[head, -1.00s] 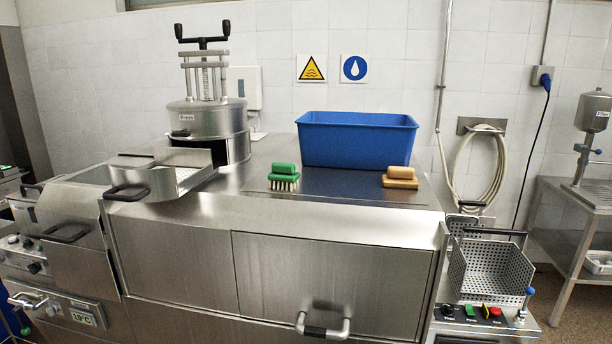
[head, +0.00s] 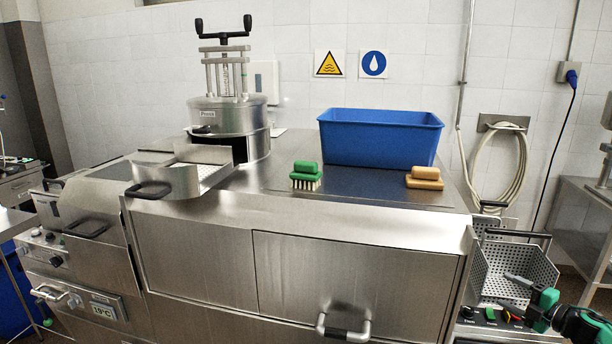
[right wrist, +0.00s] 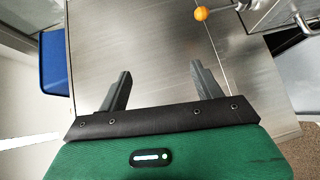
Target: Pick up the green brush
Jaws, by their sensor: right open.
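The green brush (head: 306,176) has a green handle block on top and pale bristles below. It stands bristles down on the dark flat mat on the steel counter, left of the blue bin. My right gripper (head: 522,292) is at the lower right of the head view, in front of the perforated basket and well away from the brush. In the right wrist view its two dark fingers (right wrist: 160,85) are apart with nothing between them. The brush does not show in the right wrist view. My left gripper is not in view.
A blue bin (head: 380,138) and a tan brush (head: 425,178) stand right of the green brush. A perforated basket (head: 510,268) hangs at the right. The counter's front strip is clear.

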